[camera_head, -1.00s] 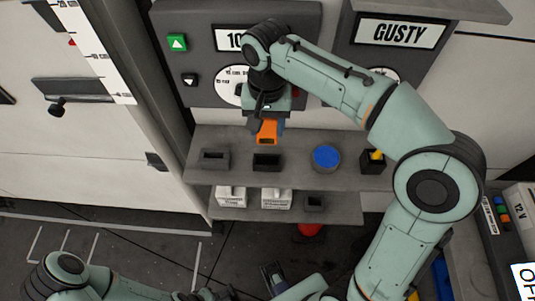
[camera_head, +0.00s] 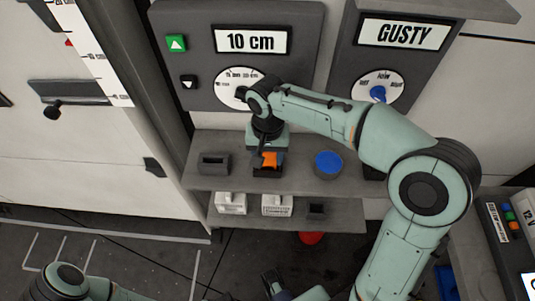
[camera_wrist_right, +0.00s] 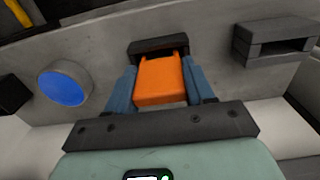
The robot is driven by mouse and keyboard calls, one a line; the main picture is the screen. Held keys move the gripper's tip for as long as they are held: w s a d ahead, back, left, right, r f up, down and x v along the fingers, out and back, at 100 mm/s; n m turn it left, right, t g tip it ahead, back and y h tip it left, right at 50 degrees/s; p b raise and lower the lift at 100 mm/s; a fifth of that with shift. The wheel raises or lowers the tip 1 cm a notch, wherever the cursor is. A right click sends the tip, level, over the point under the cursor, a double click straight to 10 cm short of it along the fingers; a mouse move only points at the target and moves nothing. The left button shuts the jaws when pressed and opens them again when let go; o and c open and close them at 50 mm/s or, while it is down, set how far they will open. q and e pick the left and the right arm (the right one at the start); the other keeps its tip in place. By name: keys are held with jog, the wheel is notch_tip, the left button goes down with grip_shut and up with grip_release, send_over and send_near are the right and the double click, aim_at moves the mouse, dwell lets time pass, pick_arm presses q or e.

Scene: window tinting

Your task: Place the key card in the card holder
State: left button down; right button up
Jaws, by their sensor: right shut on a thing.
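My right gripper (camera_head: 267,153) is shut on an orange piece (camera_head: 269,159), which I take to be the key card. It points down at the middle dark slotted holder (camera_head: 267,172) on the upper shelf. In the right wrist view, the orange piece (camera_wrist_right: 160,82) sits between the blue fingers (camera_wrist_right: 160,75). Its far end meets or overlaps the dark holder (camera_wrist_right: 157,46); whether it is inside the slot I cannot tell. My left gripper (camera_head: 274,284) is low at the bottom edge, partly cut off, and its opening is unclear.
Another dark slotted holder (camera_head: 213,163) stands to the left and a blue-topped round thing (camera_head: 328,162) to the right. The lower shelf (camera_head: 345,213) carries two white boxes and a small dark holder (camera_head: 316,209). Behind is a panel with a "10 cm" display (camera_head: 251,40).

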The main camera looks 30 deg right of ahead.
jog(key=shift+f, duration=0.15)
jog(key=o, duration=1)
jog(key=shift+o, duration=0.2)
jog(key=shift+r, duration=0.25)
notch_tip(320, 180, up, 12)
jog(key=p, duration=0.2)
jog(key=shift+p, duration=0.3)
jog(key=shift+f, duration=0.1)
